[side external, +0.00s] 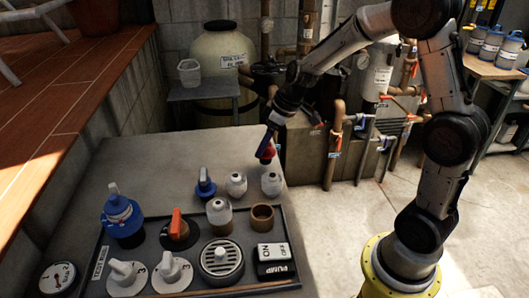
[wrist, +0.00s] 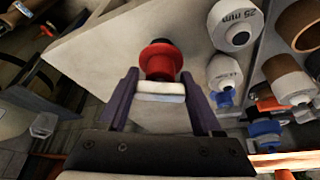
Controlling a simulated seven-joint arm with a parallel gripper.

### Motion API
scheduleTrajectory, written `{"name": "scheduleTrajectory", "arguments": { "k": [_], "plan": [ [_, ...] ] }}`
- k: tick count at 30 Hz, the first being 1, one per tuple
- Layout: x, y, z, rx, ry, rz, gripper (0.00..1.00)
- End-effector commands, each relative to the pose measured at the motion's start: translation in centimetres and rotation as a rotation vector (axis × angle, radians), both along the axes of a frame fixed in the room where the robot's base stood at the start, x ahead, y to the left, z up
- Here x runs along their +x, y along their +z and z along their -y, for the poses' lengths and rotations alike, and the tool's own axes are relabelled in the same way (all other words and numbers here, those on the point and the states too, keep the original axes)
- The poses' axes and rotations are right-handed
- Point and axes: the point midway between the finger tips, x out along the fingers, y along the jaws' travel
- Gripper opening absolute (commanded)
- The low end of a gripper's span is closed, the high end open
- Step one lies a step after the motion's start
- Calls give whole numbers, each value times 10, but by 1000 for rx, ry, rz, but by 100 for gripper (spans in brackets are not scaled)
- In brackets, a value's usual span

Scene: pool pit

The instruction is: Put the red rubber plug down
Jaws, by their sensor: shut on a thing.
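The red rubber plug (side external: 266,152) is at the tip of my gripper (side external: 270,142), near the far right corner of the grey slab (side external: 150,165).
A dark tray (side external: 190,240) in front holds dials, valves, a round grate and a pump switch (side external: 274,262). White-capped fittings (side external: 271,184) and a blue-handled valve (side external: 205,184) stand nearest the plug. The slab's back left is bare. Pipes (side external: 336,150) stand beyond its right edge.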

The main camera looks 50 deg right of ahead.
Motion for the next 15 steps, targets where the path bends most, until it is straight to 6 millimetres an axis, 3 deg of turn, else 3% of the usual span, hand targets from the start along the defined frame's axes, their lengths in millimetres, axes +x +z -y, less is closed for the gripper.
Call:
{"name": "scheduleTrajectory", "arguments": {
  "k": [6, 15],
  "plan": [
    [2, -30, 0, 2, -1, -5, 10],
    [2, -34, 0, 0, -1, -1, 10]
  ]
}}
